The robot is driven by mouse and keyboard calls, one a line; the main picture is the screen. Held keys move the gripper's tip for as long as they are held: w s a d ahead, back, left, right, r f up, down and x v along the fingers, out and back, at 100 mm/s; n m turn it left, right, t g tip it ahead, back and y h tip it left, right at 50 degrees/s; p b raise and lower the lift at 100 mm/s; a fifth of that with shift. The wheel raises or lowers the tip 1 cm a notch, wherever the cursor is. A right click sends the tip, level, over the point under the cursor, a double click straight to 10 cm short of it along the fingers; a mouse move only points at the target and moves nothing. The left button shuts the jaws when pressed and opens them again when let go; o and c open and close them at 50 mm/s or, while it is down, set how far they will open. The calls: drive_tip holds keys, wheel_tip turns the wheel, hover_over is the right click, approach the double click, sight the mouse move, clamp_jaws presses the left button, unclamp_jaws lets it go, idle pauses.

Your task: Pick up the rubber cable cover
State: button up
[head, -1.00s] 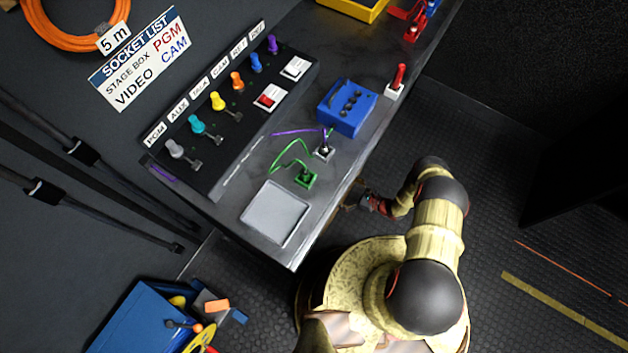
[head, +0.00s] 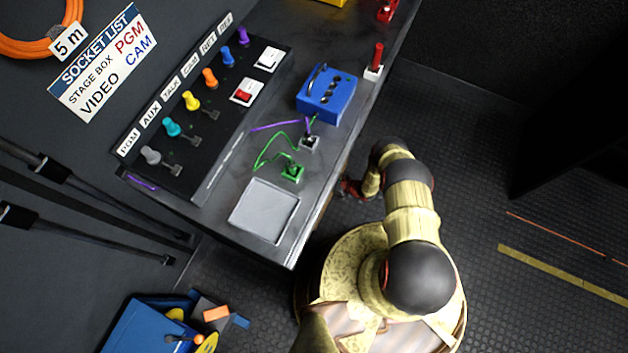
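I cannot make out a rubber cable cover for certain. A dark grey piece with orange on it (head: 211,309) lies by the blue crate (head: 139,335) on the floor at the lower left, and I cannot tell whether it is the cover. My gripper (head: 349,188) is low beside the right edge of the bench (head: 226,221), small and dark with some red. My own arm stands close to it, and its fingers are too small to read. I see nothing clearly held in it.
The bench carries a grey tray (head: 291,206), a green socket piece (head: 292,172), a blue box (head: 327,95) and a red-topped switch (head: 375,62). Black stand legs (head: 95,238) are at the left.

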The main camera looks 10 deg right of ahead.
drive_tip(key=shift+c, duration=0.9)
drive_tip(key=c, duration=1.5)
